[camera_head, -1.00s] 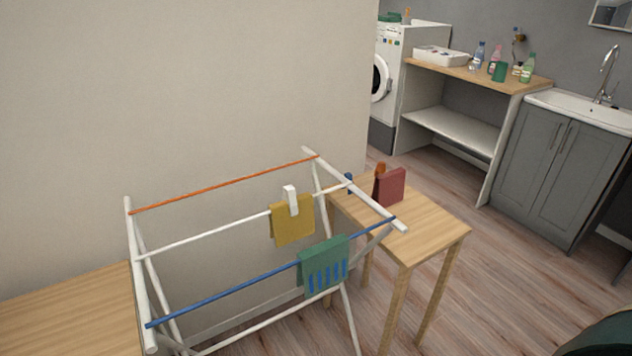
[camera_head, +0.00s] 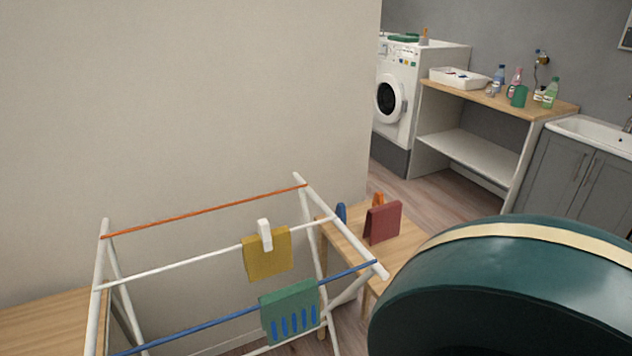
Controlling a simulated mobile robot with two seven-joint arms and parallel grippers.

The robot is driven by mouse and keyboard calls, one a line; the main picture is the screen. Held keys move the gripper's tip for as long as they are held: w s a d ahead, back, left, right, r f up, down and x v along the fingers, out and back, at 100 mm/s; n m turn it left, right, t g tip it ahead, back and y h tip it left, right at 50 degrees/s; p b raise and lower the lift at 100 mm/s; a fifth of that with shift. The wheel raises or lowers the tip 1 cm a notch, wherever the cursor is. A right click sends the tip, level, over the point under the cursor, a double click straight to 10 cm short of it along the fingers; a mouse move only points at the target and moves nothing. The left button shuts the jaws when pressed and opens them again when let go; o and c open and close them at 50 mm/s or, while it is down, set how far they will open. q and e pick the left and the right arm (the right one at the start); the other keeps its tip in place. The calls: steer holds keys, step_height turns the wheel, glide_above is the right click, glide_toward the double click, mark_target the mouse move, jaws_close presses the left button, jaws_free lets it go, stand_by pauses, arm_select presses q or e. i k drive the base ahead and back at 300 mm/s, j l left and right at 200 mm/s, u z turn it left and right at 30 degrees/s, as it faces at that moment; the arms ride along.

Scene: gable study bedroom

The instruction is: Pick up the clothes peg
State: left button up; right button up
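A white clothes peg (camera_head: 265,236) is clipped over the yellow cloth (camera_head: 267,258) on the white rail of the drying rack (camera_head: 180,268). A blue peg-like piece (camera_head: 341,213) and an orange one (camera_head: 378,199) show at the small wooden table (camera_head: 398,245), near an upright dark red cloth or card (camera_head: 384,222). The rack's white bar partly overlaps that table in the picture. Neither of my grippers shows, so I cannot see their state.
A green cloth (camera_head: 285,302) hangs on the rack's blue rail. A wooden surface (camera_head: 45,318) lies at the left. A dark green rounded part, likely my own arm, covers the lower right. Behind are a washing machine (camera_head: 400,95) and a shelf with bottles (camera_head: 500,103).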

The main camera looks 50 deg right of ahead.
mark_target(341, 211)
steer(key=k+l+u, duration=0.15)
steer(key=l, duration=0.2)
steer(key=l+u, duration=0.15)
steer(key=l, duration=0.2)
steer(key=k+l+u, duration=0.15)
steer(key=k+l, duration=0.15)
steer(key=l, duration=0.25)
steer(key=k+l, duration=0.2)
steer(key=l, duration=0.2)
steer(key=k+l+u, duration=0.1)
steer(key=l, duration=0.3)
steer(key=k, duration=0.05)
